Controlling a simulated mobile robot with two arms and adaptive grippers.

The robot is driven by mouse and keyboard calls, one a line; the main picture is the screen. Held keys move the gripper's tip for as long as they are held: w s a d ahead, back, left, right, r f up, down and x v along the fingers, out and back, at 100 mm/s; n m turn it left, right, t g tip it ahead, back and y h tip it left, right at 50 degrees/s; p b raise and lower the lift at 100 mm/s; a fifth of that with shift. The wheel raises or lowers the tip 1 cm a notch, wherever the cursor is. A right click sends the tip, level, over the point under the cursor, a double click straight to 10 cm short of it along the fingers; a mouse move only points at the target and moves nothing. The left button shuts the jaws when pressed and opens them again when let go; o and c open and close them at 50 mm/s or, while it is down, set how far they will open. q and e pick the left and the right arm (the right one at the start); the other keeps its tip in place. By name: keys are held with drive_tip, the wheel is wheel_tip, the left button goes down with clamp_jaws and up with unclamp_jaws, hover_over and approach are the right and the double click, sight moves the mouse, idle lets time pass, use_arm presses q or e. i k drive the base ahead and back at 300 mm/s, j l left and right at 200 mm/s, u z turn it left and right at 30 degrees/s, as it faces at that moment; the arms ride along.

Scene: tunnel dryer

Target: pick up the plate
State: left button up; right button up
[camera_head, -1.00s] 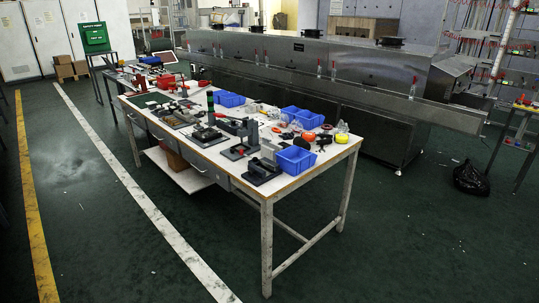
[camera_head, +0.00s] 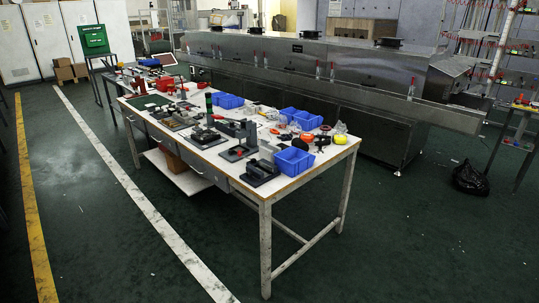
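I cannot make out a plate with certainty among the small items on the long white workbench (camera_head: 306,176). A flat dark green piece (camera_head: 146,102) lies near the bench's far left end, but I cannot tell what it is. Several dark metal fixtures stand along the near side, among them a fixture with a dark base (camera_head: 260,173) near the right end. Neither of my grippers is in view.
Blue bins (camera_head: 294,161) and small red, orange and yellow items crowd the bench. A long steel dryer (camera_head: 355,67) stands behind it. A black bag (camera_head: 470,178) lies on the floor at right. The green floor in front is clear.

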sight(265, 153)
drive_tip(key=i+j, duration=0.65)
drive_tip(key=i, duration=0.3)
drive_tip(key=k+j+u, duration=0.05)
